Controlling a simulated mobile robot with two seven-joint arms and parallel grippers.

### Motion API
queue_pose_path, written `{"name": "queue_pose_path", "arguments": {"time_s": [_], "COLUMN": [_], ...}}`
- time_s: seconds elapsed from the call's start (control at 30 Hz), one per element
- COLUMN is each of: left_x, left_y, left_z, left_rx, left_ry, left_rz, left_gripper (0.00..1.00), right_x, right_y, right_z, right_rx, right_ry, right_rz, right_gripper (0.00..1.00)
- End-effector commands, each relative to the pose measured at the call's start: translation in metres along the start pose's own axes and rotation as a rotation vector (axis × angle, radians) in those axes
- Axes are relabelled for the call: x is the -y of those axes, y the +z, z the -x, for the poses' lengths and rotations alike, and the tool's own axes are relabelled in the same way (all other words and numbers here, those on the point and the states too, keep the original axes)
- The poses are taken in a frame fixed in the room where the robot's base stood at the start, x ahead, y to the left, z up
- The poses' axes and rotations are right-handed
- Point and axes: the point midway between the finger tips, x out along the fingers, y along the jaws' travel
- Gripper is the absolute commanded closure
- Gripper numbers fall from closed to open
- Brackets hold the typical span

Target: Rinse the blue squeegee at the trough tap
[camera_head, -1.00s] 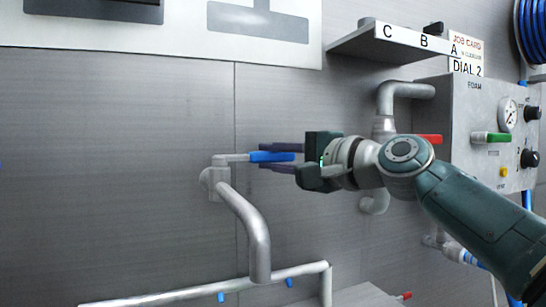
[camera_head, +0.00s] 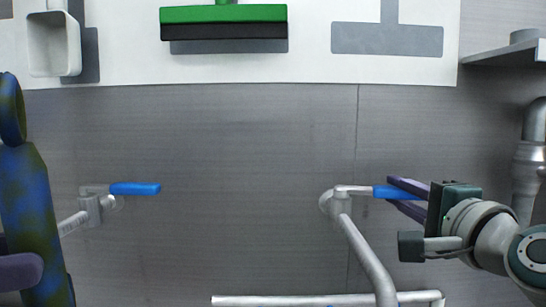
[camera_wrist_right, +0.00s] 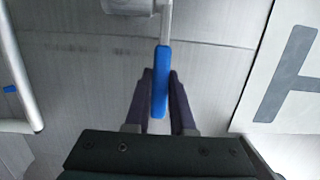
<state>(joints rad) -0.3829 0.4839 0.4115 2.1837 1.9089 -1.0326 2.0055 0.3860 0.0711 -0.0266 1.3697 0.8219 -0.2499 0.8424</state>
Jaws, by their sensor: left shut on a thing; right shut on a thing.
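The blue squeegee (camera_head: 32,220), blotched with brownish-yellow dirt, stands roughly upright at the left edge of the head view, partly cut off. My left gripper (camera_head: 20,272) is shut on it; only a purple finger shows. The tap (camera_head: 362,245) has a downward-slanting grey spout and a blue lever (camera_head: 382,192) pointing right, level. My right gripper (camera_head: 407,199) is shut on this lever. In the right wrist view the lever (camera_wrist_right: 161,85) lies between the purple fingers (camera_wrist_right: 160,98). No water shows at the visible part of the spout.
A second valve with a blue handle (camera_head: 135,188) is on the wall at left. A green squeegee (camera_head: 224,14) and a white scoop (camera_head: 54,45) hang on the white board (camera_head: 310,68) above. A grey rail (camera_head: 290,300) runs below. The wall between the valves is clear.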

Motion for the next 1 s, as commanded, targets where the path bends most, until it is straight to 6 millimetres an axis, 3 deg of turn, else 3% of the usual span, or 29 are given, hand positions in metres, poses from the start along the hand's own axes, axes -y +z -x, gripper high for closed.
{"name": "queue_pose_path", "arguments": {"time_s": [0.07,0.4,0.43,0.67,1.0], "left_x": [0.0,0.0,0.0,0.0,0.0], "left_y": [0.0075,0.0059,0.0059,0.0059,0.007], "left_z": [0.0003,0.0003,0.0003,0.0003,0.0003], "left_rx": [0.001,0.001,0.001,0.001,0.001], "left_ry": [0.0,0.0,0.0,0.0,0.0], "left_rz": [0.0,0.0,0.0,0.0,0.0], "left_gripper": [1.0,1.0,1.0,1.0,1.0], "right_x": [0.0021,0.0,0.0,0.0003,0.0003], "right_y": [0.0011,0.0014,0.0014,0.0012,0.0012], "right_z": [0.0018,0.0022,0.0022,0.0021,0.0053], "right_rx": [-0.014,-0.018,-0.018,-0.018,-0.019], "right_ry": [0.001,-0.002,-0.002,-0.002,-0.002], "right_rz": [-0.001,0.001,0.001,0.001,0.0], "right_gripper": [1.0,1.0,0.74,0.48,0.47]}}
